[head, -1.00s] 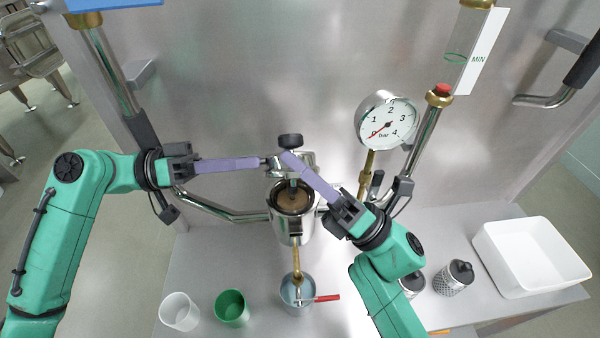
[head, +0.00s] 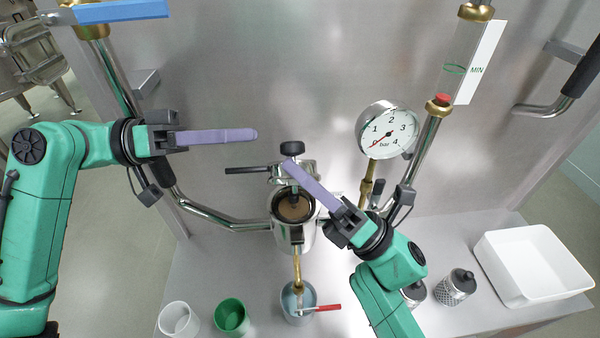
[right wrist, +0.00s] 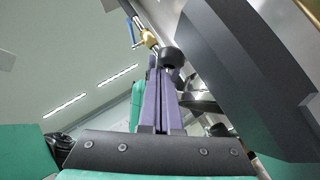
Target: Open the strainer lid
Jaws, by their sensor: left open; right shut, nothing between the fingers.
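The steel strainer (head: 293,228) stands in the middle of the head view. Its lid (head: 302,169) is tilted up behind the open mouth, where a dark brown inside (head: 293,207) shows. A black knob (head: 291,148) tops the lid's clamp, and a black handle (head: 248,170) sticks out to the left. My left gripper (head: 255,135) is open and empty, left of the knob and above the handle. My right gripper (head: 288,163) is shut and empty, its tips in front of the lid just below the knob. In the right wrist view the fingers (right wrist: 160,80) point up to the black knob (right wrist: 171,57); contact is unclear.
A pressure gauge (head: 387,130) and a sight glass (head: 464,60) stand right of the strainer. Below are a metal cup (head: 298,302) with a red-handled valve, a green cup (head: 231,313), a white cup (head: 178,319), perforated baskets (head: 458,287) and a white tray (head: 532,266).

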